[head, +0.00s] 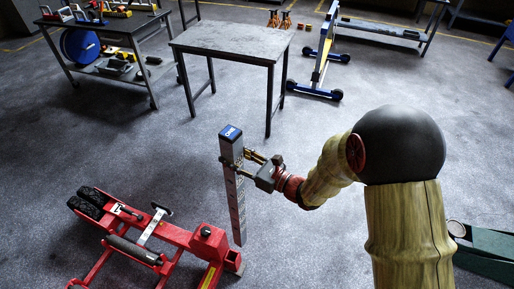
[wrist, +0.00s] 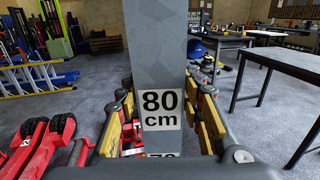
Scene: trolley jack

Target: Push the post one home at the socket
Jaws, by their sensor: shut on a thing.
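The post (head: 236,190) is a tall grey square column with a blue cap and printed height marks. It stands about upright in the head view. My gripper (head: 246,157) is shut on its upper part from the right. In the wrist view the post (wrist: 155,60) fills the middle, with an "80 cm" label between the yellow-padded fingers of my gripper (wrist: 160,112). The red trolley jack (head: 150,240) lies just left of the post, with a raised red end beside the post's lower part. I cannot pick out the socket, nor tell whether the post's foot touches anything.
A bare grey table (head: 228,40) stands behind the post. A workbench (head: 110,50) with tools and a blue reel is at the back left. A blue and silver wheeled crane (head: 322,60) stands at the back. A green object (head: 485,250) is at the lower right. Open floor lies between.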

